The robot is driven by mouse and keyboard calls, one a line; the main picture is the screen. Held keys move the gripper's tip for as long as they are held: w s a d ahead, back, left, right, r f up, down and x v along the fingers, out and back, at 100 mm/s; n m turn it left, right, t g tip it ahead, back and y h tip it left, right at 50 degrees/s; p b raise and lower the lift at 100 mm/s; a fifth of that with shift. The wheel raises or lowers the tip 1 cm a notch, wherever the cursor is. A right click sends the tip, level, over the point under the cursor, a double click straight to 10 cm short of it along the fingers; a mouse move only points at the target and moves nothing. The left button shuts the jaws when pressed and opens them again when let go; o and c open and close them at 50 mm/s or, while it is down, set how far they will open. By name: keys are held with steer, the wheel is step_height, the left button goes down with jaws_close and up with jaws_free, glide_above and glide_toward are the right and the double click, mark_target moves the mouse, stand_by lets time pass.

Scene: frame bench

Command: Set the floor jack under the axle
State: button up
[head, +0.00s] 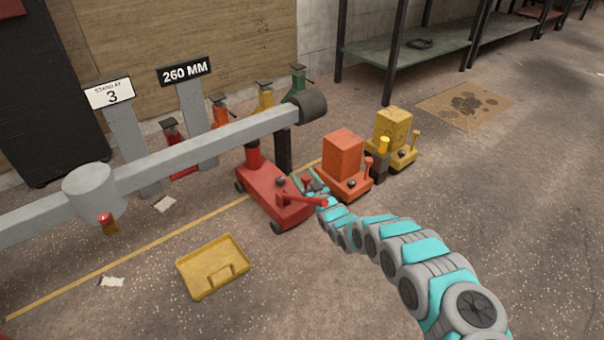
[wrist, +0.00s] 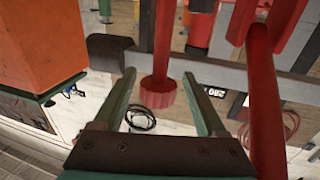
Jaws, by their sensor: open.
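The grey axle beam (head: 180,150) runs across the head view, with a dark hub (head: 314,105) at its right end. The red floor jack (head: 270,195) stands on the floor at that end. Its upright red post (head: 252,155) is below or just beside the beam; I cannot tell whether they touch. My gripper (head: 315,184) is at the jack's right side, by a small red knob. In the wrist view my gripper (wrist: 159,76) is open. A red stem with a ribbed knob (wrist: 158,95) shows between its green fingers, and a red bar (wrist: 265,100) is at right.
An orange block-topped unit (head: 344,160) stands close right of my gripper, with a yellow one (head: 391,135) behind. A yellow tray (head: 213,268) lies in front. Signs reading 260 MM (head: 185,72) and 3 (head: 110,93) stand behind the beam.

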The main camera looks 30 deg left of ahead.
mark_target(308, 181)
steer(key=shift+p+v, duration=0.35)
steer(key=shift+v, duration=2.55)
steer(key=shift+d, duration=0.1)
